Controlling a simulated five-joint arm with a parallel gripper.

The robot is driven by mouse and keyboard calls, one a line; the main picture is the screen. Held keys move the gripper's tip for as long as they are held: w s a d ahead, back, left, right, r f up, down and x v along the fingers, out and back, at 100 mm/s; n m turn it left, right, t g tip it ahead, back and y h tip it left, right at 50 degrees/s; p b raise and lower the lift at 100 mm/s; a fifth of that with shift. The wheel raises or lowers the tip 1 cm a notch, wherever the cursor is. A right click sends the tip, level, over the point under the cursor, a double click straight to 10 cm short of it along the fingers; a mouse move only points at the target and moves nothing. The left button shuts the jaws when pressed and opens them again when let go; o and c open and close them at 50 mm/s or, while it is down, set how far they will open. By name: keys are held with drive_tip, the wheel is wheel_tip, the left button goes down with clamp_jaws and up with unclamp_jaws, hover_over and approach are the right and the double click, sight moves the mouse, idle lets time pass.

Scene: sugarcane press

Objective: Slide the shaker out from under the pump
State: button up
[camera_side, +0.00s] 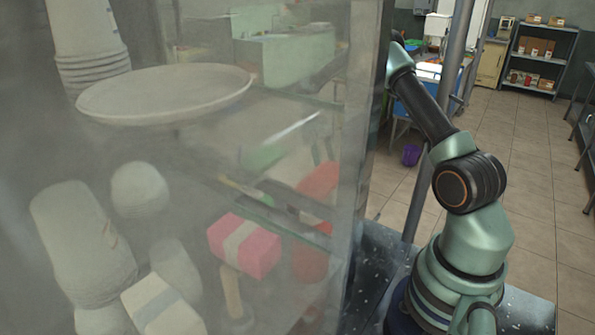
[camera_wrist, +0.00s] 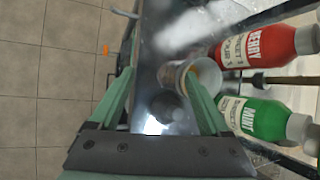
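In the wrist view my gripper (camera_wrist: 160,73) has its two green fingers spread apart, with a clear gap between the tips. A small round cup-like vessel (camera_wrist: 207,72) with a pale rim is by the right fingertip; it may be the shaker. The right finger overlaps it, and I cannot tell whether they touch. It stands close to the necks or bases of two syrup bottles. I cannot make out a pump for certain in either view. In the side view the gripper, the shaker and the pump are hidden by the cloudy panel and its dark edge post.
A red berry bottle (camera_wrist: 258,46) and a green mint bottle (camera_wrist: 252,116) lie right of my gripper in the wrist view. Tiled floor (camera_wrist: 45,80) fills the left. In the side view, a hazy panel fronts a pale plate (camera_side: 165,95) and a pink-and-white box (camera_side: 244,246).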

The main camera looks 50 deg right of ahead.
wheel_tip(320, 180, up, 6)
drive_tip(key=shift+r, duration=0.25)
idle(0.5)
drive_tip(key=shift+r, duration=2.5)
